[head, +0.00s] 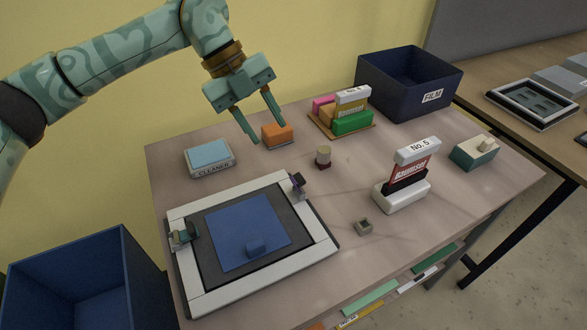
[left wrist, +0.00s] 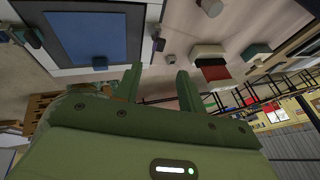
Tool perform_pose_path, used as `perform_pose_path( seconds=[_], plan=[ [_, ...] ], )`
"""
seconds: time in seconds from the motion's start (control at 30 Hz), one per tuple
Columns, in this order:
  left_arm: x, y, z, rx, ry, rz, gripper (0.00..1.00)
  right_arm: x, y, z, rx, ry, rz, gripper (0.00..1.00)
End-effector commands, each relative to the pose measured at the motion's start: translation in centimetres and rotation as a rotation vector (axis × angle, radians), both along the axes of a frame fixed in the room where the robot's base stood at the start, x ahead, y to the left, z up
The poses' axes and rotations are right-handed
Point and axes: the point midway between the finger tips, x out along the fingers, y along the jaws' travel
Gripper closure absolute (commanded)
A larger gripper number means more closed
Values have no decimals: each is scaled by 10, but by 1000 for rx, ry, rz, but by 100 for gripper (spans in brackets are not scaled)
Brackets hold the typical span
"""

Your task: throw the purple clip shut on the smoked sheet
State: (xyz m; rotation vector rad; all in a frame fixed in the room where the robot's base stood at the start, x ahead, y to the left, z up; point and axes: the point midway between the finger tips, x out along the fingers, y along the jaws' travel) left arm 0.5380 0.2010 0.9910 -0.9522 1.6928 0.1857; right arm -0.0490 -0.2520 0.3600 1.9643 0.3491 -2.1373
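The purple clip (head: 298,183) stands at the far right corner of the light box's pale frame, its arm apparently raised. In the left wrist view it seems to be the small dark clip (left wrist: 158,43) right of the blue sheet. A dark grey sheet or panel (head: 289,231), perhaps the smoked one, lies in the frame, partly hidden under a blue sheet (head: 230,228). My left gripper (head: 266,131) is open and empty, in the air beyond the light box, up and left of the purple clip. My right gripper is out of view.
A green clip (head: 184,235) sits on the frame's left side. A cleaner box (head: 209,158), orange block (head: 277,135), small cylinder (head: 323,156) and No. 5 stand (head: 405,180) surround the box. Dark blue bins stand at back right (head: 408,82) and front left (head: 72,281).

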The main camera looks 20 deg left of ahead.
Motion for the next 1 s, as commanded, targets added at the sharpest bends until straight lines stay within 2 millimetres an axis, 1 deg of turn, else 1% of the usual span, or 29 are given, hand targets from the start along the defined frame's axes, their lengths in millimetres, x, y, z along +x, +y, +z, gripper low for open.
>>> perform_pose_path(
  seconds=[0.03, 0.1, 0.3, 0.4, 0.5, 0.6, 0.87, 0.97, 1.0],
  plan=[
    [-1, -7, -20, 0, 8, -5, 60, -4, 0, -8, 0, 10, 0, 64],
    [-2, -16, -36, -2, 8, -5, 60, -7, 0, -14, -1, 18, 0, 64],
    [-3, -39, -75, -2, 5, -5, 60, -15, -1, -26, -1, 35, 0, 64],
    [-4, -48, -87, -2, 3, -5, 60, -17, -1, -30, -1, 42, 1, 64],
    [-5, -53, -94, -1, 2, -3, 60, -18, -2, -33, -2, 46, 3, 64],
    [-5, -55, -97, -1, 0, -3, 60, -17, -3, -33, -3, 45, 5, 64],
    [-5, -56, -97, -2, -1, -3, 60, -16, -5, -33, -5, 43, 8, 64],
    [-5, -56, -97, -2, -1, -3, 85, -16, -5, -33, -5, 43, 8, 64],
    [-5, -56, -97, -2, -1, -3, 96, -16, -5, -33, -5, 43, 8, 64]
  ],
)
